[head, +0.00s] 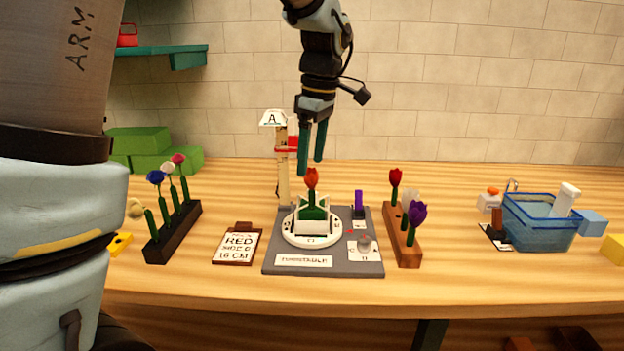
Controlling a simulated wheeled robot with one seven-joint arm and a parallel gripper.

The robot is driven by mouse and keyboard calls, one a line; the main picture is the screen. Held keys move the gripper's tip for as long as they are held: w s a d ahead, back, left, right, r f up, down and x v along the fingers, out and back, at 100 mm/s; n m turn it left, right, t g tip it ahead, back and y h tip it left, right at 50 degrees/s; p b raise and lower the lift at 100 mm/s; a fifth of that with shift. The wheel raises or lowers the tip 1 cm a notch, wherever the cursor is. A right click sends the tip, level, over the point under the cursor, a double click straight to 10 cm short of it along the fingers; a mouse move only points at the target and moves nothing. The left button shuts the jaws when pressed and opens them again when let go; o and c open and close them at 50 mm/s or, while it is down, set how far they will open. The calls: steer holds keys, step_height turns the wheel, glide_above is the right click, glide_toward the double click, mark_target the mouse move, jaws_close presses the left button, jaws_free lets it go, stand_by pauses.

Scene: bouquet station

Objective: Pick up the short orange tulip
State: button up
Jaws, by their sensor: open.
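An orange-red tulip (312,179) stands upright at the turntable station, its lower part among green and white pieces. It is the closest match I see to an orange tulip; its height is hard to judge. My gripper (310,163) points down with its two teal fingers apart and nothing visible between them. The fingertips appear just above the tulip's head; I cannot tell the depth between them. A wooden rack (408,254) to the right holds a red tulip (395,177), a white flower (411,196) and a purple tulip (418,212).
The turntable (291,235) sits on a grey base (350,268). A tower marked A (282,170) stands behind. A blue bin (540,232) is at right.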

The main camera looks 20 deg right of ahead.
mark_target(310, 191)
steer(key=shift+a+f+p, duration=0.1)
steer(key=shift+f+p, duration=1)
steer(key=shift+f, duration=1.65)
steer(key=shift+c, duration=0.3)
steer(key=c, duration=0.9)
